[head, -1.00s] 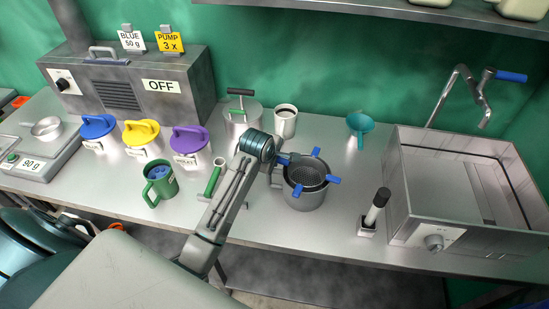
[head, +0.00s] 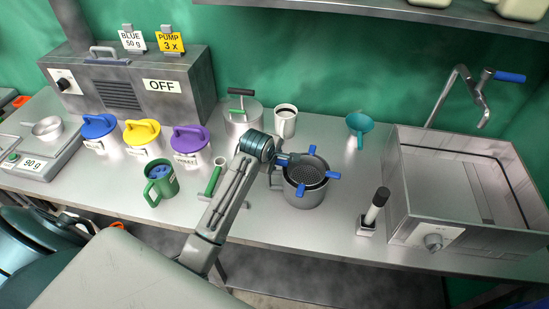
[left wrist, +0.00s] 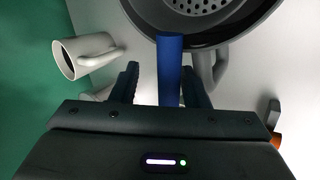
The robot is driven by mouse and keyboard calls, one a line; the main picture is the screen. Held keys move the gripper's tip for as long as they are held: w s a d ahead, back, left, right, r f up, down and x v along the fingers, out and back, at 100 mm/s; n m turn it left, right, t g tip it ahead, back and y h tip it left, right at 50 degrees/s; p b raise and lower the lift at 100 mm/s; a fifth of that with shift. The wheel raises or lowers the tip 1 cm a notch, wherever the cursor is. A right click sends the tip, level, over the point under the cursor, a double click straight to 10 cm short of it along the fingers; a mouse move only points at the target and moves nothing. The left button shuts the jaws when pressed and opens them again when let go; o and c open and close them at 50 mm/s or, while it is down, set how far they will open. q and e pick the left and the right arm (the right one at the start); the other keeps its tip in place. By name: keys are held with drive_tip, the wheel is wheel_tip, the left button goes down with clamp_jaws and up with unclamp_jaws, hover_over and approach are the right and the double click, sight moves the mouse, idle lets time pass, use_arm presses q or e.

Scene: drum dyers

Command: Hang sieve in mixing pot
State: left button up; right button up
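The mixing pot (head: 305,196) is a grey metal pot on the table, right of centre in the head view. The dark perforated sieve (head: 308,175) sits inside its mouth, with blue handles spread over the rim. The sieve also shows at the top of the left wrist view (left wrist: 205,8), inside the pot rim (left wrist: 245,40). My left gripper (head: 284,160) is at the pot's left side. In the left wrist view its fingers (left wrist: 163,85) stand either side of one blue handle (left wrist: 170,70), with gaps showing, so it looks open. My right gripper is not in view.
A teal funnel (head: 360,125), a brush in a holder (head: 374,208) and a sink (head: 455,195) are to the right. A green jug (head: 161,186) stands left.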

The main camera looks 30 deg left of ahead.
use_arm(q)
drive_tip(key=shift+s+f, duration=0.15)
drive_tip(key=shift+f, duration=0.05)
drive_tip(key=shift+s+r, duration=0.2)
drive_tip(key=shift+r, duration=0.15)
drive_tip(key=b+v, duration=0.3)
drive_tip(key=v, duration=0.7)
drive_tip(key=shift+r, duration=0.15)
drive_tip(key=shift+w, duration=0.1)
